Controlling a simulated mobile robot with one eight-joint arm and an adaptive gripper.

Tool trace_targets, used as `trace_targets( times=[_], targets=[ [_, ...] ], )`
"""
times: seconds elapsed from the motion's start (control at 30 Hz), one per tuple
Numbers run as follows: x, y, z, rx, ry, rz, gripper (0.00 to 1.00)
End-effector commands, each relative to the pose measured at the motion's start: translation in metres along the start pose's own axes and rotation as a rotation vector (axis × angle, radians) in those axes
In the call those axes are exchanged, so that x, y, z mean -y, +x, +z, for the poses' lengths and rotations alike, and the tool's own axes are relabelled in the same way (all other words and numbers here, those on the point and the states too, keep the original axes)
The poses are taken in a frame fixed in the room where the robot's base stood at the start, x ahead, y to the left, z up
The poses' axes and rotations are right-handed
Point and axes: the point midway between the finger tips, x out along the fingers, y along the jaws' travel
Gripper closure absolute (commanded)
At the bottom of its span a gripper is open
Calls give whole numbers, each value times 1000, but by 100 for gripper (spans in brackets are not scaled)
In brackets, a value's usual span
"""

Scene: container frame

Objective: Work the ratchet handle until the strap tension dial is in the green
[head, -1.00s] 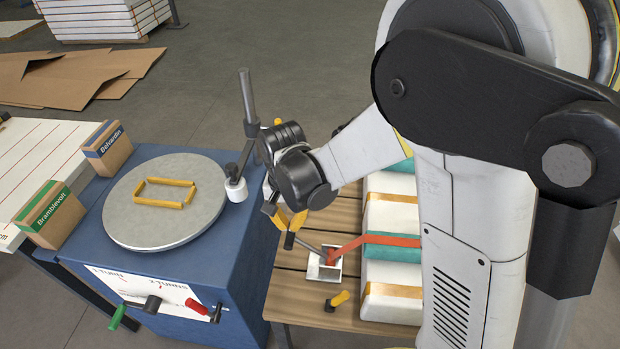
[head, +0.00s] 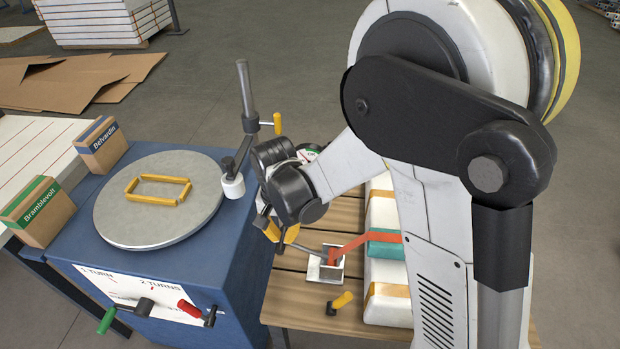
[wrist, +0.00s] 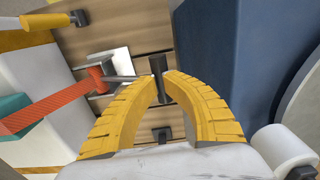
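The ratchet sits on the wooden slats, a pale metal bracket (head: 328,272) with an orange-red strap (head: 372,242) wound at its drum. It also shows in the wrist view (wrist: 108,66). A thin rod runs from it to a dark upright handle grip (wrist: 158,66). My gripper (wrist: 160,80) has its yellow fingertips closed around that grip, one on each side. In the head view my wrist partly covers the gripper (head: 281,236) and the grip. A small white and green patch (head: 309,152) shows behind my wrist; I cannot tell whether it is the tension dial, and no needle is readable.
A blue cabinet (head: 225,290) with a grey turntable (head: 200,215) and an upright crank post (head: 245,95) stands close left of my gripper. A yellow-handled lever (head: 342,300) is on the slats near the bracket. Strapped white packs (head: 385,300) lie to the right.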

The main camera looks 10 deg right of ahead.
Motion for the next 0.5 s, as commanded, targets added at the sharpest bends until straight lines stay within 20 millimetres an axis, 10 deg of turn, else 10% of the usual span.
trace_targets(
  times=[0.5],
  targets=[
    [6,34,0,0,2,4,100]
  ],
)
